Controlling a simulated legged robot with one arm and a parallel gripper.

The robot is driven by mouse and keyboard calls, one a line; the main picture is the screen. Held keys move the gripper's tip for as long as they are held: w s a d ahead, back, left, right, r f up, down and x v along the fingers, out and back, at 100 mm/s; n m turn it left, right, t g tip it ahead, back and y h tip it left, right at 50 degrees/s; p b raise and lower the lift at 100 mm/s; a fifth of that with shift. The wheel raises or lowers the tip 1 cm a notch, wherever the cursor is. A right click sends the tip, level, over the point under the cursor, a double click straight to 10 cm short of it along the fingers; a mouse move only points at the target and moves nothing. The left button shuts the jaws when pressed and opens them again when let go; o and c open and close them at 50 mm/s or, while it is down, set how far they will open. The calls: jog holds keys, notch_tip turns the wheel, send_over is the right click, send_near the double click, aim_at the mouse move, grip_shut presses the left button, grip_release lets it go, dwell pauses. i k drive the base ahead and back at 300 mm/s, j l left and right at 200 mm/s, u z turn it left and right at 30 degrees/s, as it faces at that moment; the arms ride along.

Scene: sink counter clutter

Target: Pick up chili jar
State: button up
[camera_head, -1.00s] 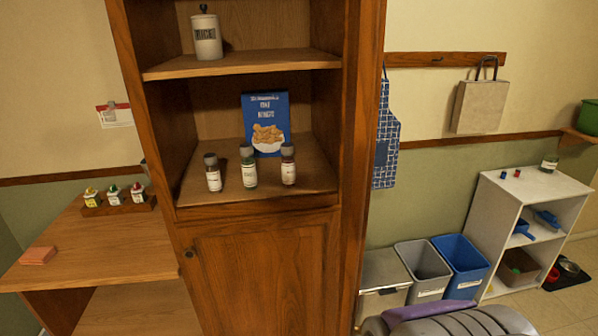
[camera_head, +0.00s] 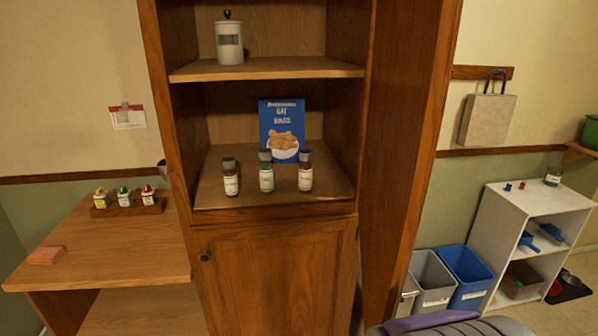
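Three small spice jars stand upright in a row on the lower open shelf (camera_head: 275,197) of the wooden cabinet. Each has a grey cap and a pale label. My gripper is not in view.
A blue box (camera_head: 282,128) stands behind the jars, and a white canister (camera_head: 229,40) is on the shelf above. A wooden table (camera_head: 110,245) is at the left. Bins (camera_head: 464,272) and a white shelf unit (camera_head: 525,215) are at the right.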

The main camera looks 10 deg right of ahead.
aim_at(305, 155)
jog(key=j+u, duration=0.15)
jog(key=u, duration=0.35)
jog(key=i+j+u, duration=0.1)
jog(key=u, duration=0.4)
jog(key=i+j+u, duration=0.15)
jog(key=u, duration=0.25)
jog(key=i+j+u, duration=0.1)
jog(key=u, duration=0.35)
jog(key=i+j+z, duration=0.1)
jog(key=i+z, duration=0.2)
jog(key=i, duration=0.45)
jog(key=i+z, duration=0.2)
jog(key=z, duration=1.3)
jog(key=k+j, duration=0.05)
